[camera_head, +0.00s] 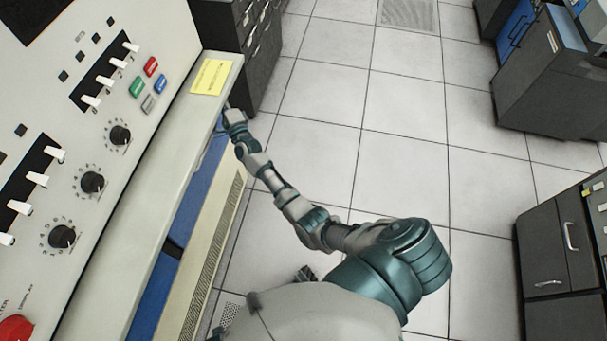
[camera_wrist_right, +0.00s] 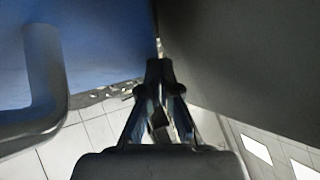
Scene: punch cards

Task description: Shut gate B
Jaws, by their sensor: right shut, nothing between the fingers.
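No label reading gate B can be made out in either view, so I cannot tell which part it is. In the head view my right arm reaches up and left to the console edge, and its gripper is hidden by the ledge. In the right wrist view my right gripper (camera_wrist_right: 160,68) is shut and empty, its fingertips together beside a blue panel (camera_wrist_right: 95,45) and a dark grey surface (camera_wrist_right: 240,50). I cannot tell if it touches either. A curved grey handle (camera_wrist_right: 45,85) is on the left, apart from the fingers. My left gripper is out of view.
The console (camera_head: 150,130) fills the left side, with white levers (camera_head: 130,47), black knobs (camera_head: 92,182), coloured buttons (camera_head: 151,66) and a yellow note (camera_head: 211,77). Dark cabinets (camera_head: 270,45) stand behind it and others (camera_head: 560,235) at right. The tiled floor (camera_head: 400,150) between is clear.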

